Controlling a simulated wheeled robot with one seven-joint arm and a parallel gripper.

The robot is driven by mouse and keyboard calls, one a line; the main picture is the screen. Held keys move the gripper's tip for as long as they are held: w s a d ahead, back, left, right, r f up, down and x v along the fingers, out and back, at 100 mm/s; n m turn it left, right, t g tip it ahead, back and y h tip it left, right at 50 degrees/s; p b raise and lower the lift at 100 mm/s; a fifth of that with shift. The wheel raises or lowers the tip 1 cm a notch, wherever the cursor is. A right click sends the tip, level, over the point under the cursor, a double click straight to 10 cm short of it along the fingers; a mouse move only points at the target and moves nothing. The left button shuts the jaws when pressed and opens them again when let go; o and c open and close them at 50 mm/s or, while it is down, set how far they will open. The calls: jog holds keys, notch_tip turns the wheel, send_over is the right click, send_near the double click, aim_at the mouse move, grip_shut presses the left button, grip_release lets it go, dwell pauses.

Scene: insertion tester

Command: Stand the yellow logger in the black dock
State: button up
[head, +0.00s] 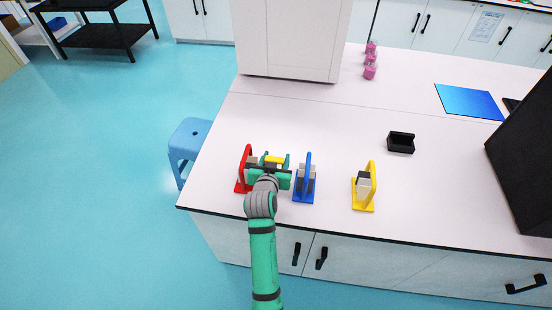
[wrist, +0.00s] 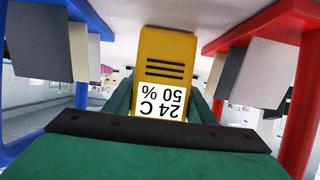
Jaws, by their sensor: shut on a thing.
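The yellow logger (wrist: 165,55) has dark slots and a white label reading 24 C, 50 %, which appears upside down in the wrist view. My gripper (wrist: 160,104) is shut on it, with a green finger on either side. In the head view a yellow bit of the logger (head: 274,159) shows at my gripper (head: 270,164), between the red and blue stands. The black dock (head: 401,142) is a small open box on the white bench, to the right of and farther back than my gripper. Whether the logger touches the bench cannot be told.
The red stand (head: 242,172) is close left of my gripper and the blue stand (head: 308,180) close right. A yellow stand (head: 370,180) is farther right, in front of the dock.

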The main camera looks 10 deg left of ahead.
jog(key=shift+f, duration=0.15)
jog(key=o, duration=1.1)
